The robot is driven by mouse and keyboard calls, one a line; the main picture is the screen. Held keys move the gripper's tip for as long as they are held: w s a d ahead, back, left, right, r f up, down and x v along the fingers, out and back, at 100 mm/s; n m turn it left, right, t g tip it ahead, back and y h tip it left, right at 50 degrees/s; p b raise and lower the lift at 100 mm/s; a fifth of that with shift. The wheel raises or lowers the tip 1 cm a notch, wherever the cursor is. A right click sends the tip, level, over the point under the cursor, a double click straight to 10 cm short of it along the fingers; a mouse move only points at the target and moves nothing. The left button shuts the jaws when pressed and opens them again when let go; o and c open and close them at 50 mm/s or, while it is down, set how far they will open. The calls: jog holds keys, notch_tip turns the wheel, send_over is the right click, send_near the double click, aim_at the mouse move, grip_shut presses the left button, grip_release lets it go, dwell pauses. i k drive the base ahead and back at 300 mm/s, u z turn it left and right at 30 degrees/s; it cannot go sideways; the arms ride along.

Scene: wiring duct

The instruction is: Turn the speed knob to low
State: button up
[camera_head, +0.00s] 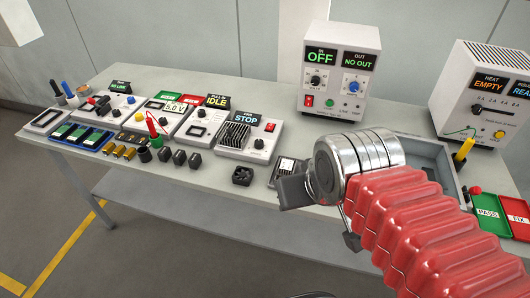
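The station showing STOP (240,138) stands in the middle of the table, with a dark slotted grille at its left. A small dark knob (259,143) sits on its front right, below a red switch (270,128). The knob's label and pointer are too small to read, so I cannot tell its setting or confirm it is the speed knob. My gripper (295,191) is over the table's front edge, right of and nearer than this station, touching nothing I can make out. My wrist hides part of it, and its fingertips are unclear.
A loose black fan (242,175) lies in front of the station. Black blocks (179,157) and a red-tipped probe (152,127) are to the left. A box reading OFF (339,72) stands behind. A grey tray (445,158) and the heat box (487,95) are right.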

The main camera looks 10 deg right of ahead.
aim_at(259, 144)
jog(key=k, duration=0.7)
jog(key=u, duration=0.75)
jog(key=i, duration=1.85)
jog(key=z, duration=0.6)
